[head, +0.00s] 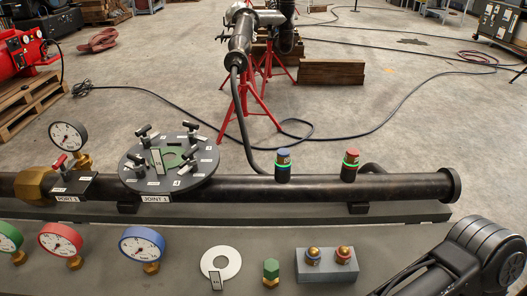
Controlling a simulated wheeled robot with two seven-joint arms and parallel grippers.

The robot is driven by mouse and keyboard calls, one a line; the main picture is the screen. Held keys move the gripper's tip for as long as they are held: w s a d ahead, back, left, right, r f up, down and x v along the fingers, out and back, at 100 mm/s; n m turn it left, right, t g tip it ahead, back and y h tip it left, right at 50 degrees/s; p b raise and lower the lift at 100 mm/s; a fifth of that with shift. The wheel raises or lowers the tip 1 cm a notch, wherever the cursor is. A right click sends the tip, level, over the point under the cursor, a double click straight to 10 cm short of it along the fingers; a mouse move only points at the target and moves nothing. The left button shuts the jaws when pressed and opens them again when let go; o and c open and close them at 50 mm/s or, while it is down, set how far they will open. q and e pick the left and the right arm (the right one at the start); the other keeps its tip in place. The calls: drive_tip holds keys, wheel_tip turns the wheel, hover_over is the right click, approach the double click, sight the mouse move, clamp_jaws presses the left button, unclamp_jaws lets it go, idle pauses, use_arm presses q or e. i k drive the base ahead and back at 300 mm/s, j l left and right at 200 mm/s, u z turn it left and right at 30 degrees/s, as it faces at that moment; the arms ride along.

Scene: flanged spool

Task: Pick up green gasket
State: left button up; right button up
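A green piece (173,159), which looks like the green gasket, shows on the round dark flange (205,166) labelled JOINT 1. It is partly hidden by a pale upright tag (157,162) and by the small black-handled clamps around the flange. A white ring gasket (233,261) with a tag lies on the grey bench in front. My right arm comes in at the lower right, with its gripper out of the picture. My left gripper is not in view.
A dark pipe (320,190) runs across the bench's back. Gauges (142,246) stand front left. A green hex-headed fitting (271,270) and a grey block (326,266) with two capped fittings stand front right. Blue-topped (283,165) and red-topped (350,165) cylinders rise from the pipe.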

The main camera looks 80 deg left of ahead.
sight(160, 166)
drive_tip(key=u, duration=0.5)
drive_tip(key=i+u, duration=0.1)
drive_tip(key=u, duration=1.3)
drive_tip(key=i+l+u, duration=0.1)
drive_tip(key=u, duration=0.4)
drive_tip(key=l+u, duration=0.1)
drive_tip(key=u, duration=0.85)
drive_tip(key=l+u, duration=0.1)
drive_tip(key=u, duration=0.4)
drive_tip(key=i+j, duration=0.1)
drive_tip(key=j, duration=0.3)
drive_tip(key=i+j, duration=0.1)
drive_tip(key=j, duration=0.3)
drive_tip(key=i+j, duration=0.1)
drive_tip(key=j, duration=0.35)
drive_tip(key=i+j, duration=0.1)
drive_tip(key=j, duration=0.3)
drive_tip(key=z, duration=2)
